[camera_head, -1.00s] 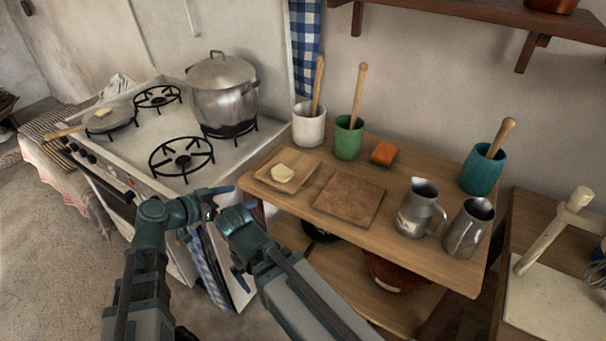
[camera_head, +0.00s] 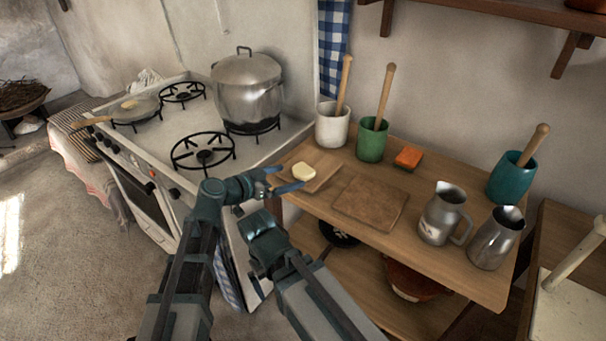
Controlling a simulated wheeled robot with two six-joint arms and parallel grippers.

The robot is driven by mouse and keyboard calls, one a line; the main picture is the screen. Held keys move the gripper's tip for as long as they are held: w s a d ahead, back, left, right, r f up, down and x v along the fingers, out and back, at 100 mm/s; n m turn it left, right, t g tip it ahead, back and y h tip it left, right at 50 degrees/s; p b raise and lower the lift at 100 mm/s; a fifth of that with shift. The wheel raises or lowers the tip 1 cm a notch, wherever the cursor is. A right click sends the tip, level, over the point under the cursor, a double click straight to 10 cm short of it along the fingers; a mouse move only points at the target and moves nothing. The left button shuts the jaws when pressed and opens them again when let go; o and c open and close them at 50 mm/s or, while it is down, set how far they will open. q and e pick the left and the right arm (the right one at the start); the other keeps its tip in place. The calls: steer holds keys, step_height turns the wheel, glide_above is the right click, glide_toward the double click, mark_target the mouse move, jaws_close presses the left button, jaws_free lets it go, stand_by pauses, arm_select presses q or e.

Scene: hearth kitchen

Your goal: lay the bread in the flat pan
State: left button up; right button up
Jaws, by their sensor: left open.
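The flat pan (camera_head: 147,109) sits on the stove's left burner, its wooden handle pointing left. A small tan piece (camera_head: 130,103) that may be bread shows in it. A pale yellow piece (camera_head: 304,172) lies on the small wooden board at the left of the side table; I cannot tell whether it is bread or butter. My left gripper (camera_head: 289,177) is open and empty, its blue fingers just left of the pale piece and apparently apart from it. My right gripper (camera_head: 258,262) is low in front of the table; its fingers are too hidden to read.
A large lidded pot (camera_head: 246,88) stands on the back burner. The front burner (camera_head: 204,152) is empty. White, green (camera_head: 371,142) and teal crocks, an orange block (camera_head: 408,157), a brown board (camera_head: 370,203) and two metal jugs (camera_head: 443,212) stand on the table.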

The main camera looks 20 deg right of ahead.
mark_target(300, 171)
arm_select(q)
steer(key=b+x, duration=0.1)
steer(key=x, duration=0.4)
steer(key=shift+w+d+r, duration=0.1)
steer(key=shift+w+r, duration=0.05)
steer(key=shift+w, duration=0.05)
steer(key=shift+c, duration=0.3)
steer(key=c, duration=1.2)
steer(key=shift+r, duration=0.15)
step_height(300, 171, up, 10)
steer(key=p, duration=1)
